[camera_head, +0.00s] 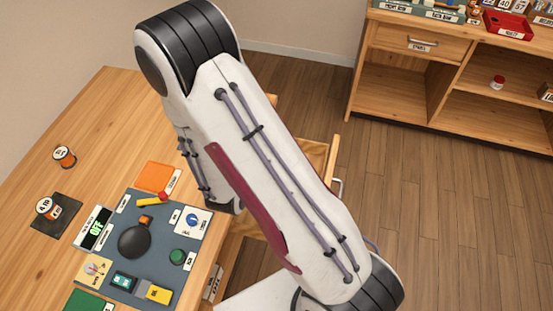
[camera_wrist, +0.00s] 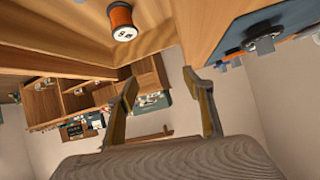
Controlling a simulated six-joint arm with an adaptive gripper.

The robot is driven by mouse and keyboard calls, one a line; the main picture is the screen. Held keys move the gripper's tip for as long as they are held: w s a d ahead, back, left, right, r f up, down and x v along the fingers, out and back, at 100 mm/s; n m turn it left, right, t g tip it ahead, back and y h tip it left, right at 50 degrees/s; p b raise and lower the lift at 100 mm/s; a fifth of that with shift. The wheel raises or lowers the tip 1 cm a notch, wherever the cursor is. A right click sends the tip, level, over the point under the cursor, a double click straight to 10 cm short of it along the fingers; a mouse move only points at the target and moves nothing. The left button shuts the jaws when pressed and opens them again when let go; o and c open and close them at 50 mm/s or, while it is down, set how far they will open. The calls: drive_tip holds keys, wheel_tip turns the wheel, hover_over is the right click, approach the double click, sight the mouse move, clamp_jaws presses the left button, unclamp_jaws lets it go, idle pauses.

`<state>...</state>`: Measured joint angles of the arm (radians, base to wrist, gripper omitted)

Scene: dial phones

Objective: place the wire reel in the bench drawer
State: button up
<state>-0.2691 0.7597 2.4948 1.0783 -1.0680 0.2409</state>
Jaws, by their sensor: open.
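In the wrist view, the wire reel (camera_wrist: 122,22), an orange spool with a pale end, rests on a wooden surface that looks like the inside of the open bench drawer. My gripper (camera_wrist: 160,80) is open and empty, its two fingers spread apart from the reel. In the head view, the bench drawer (camera_head: 333,158) is pulled out at the bench's right side, with a metal handle (camera_head: 338,187). My arm covers most of the drawer there and hides the gripper and the reel.
The bench top (camera_head: 105,115) holds a grey mat (camera_head: 190,255) with several small items. A small labelled can (camera_head: 64,157) and a dark tile (camera_head: 67,213) lie to the left. A shelf unit (camera_head: 400,90) stands at the back right. Open floor (camera_head: 430,190) lies between.

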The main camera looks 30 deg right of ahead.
drive_tip(key=w+a+r+y, duration=0.2)
drive_tip(key=a, duration=0.1)
drive_tip(key=w+a+r+y, duration=0.1)
drive_tip(key=shift+a+r+n+t, duration=0.1)
drive_tip(key=shift+a+n+t, duration=0.2)
drive_tip(key=s+a+r+n+y, duration=0.1)
drive_tip(key=a+r+n+y, duration=0.15)
drive_tip(key=a+r, duration=0.35)
drive_tip(key=s+a+r+n+y, duration=0.15)
drive_tip(key=a+r+y, duration=0.25)
drive_tip(key=r, duration=0.4)
drive_tip(key=s+d+r+n, duration=0.1)
drive_tip(key=s+r+n, duration=0.1)
drive_tip(key=s, duration=0.5)
drive_tip(key=s+d+r+n+g, duration=0.1)
drive_tip(key=s+d+r+n, duration=0.1)
drive_tip(key=s+r, duration=0.3)
drive_tip(key=s+d+r+n+g, duration=0.1)
drive_tip(key=s+d+r+n, duration=0.1)
drive_tip(key=s, duration=0.7)
drive_tip(key=shift+s+d+r+n+h, duration=0.15)
drive_tip(key=shift+s+r+n+h, duration=0.2)
drive_tip(key=shift+r, duration=0.35)
